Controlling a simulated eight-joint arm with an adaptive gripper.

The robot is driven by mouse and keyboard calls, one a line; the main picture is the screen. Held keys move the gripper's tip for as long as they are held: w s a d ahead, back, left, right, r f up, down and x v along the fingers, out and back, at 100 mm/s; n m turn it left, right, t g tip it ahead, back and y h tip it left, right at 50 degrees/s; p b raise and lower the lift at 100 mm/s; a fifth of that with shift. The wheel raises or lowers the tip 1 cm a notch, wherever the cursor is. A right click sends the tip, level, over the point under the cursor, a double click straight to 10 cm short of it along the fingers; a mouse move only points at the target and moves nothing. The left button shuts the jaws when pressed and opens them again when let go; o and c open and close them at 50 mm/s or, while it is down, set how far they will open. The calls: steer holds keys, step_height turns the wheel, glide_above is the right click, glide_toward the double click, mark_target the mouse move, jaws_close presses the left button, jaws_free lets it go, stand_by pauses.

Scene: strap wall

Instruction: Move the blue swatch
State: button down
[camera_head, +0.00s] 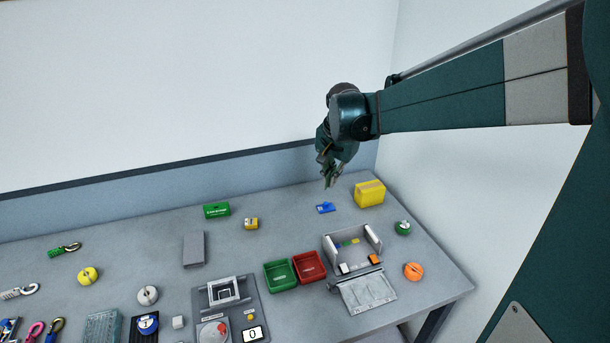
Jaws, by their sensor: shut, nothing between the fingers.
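The blue swatch (326,208) is a small flat blue piece with a light mark, lying on the grey table near its back right. My gripper (329,184) points down above the swatch, apart from it in the picture; its exact height is hard to judge. Its fingers are shut with nothing between them.
A yellow box (370,193) stands right of the swatch. A grey open box (332,244) with small coloured pieces, a red tray (323,275) and a green tray (269,285) lie in front. A small yellow block (251,224) and a green box (216,210) stand left.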

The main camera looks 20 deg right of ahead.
steer(key=w+d+f+m+g+p, duration=0.1)
steer(key=w+d+f+m+p, duration=0.3)
steer(key=w+d, duration=0.4)
steer(key=m+g+p, duration=0.1)
steer(key=m+g, duration=0.1)
steer(key=m, duration=0.1)
glide_toward(335, 207)
steer(key=d+r, duration=0.4)
steer(key=d, duration=0.1)
steer(key=shift+a+f+y, duration=0.15)
steer(key=shift+f+y, duration=0.05)
steer(key=shift+y, duration=0.1)
steer(key=shift+f, duration=0.15)
step_height(335, 207, down, 10)
steer(key=shift+f, duration=0.1)
steer(key=shift+s+a+r, duration=0.1)
steer(key=shift+a+r, duration=0.05)
steer(key=shift+a, duration=0.45)
steer(key=shift+a+r, duration=0.15)
steer(key=shift+a, duration=0.5)
steer(key=shift+a+f, duration=0.1)
steer(key=shift+a, duration=0.65)
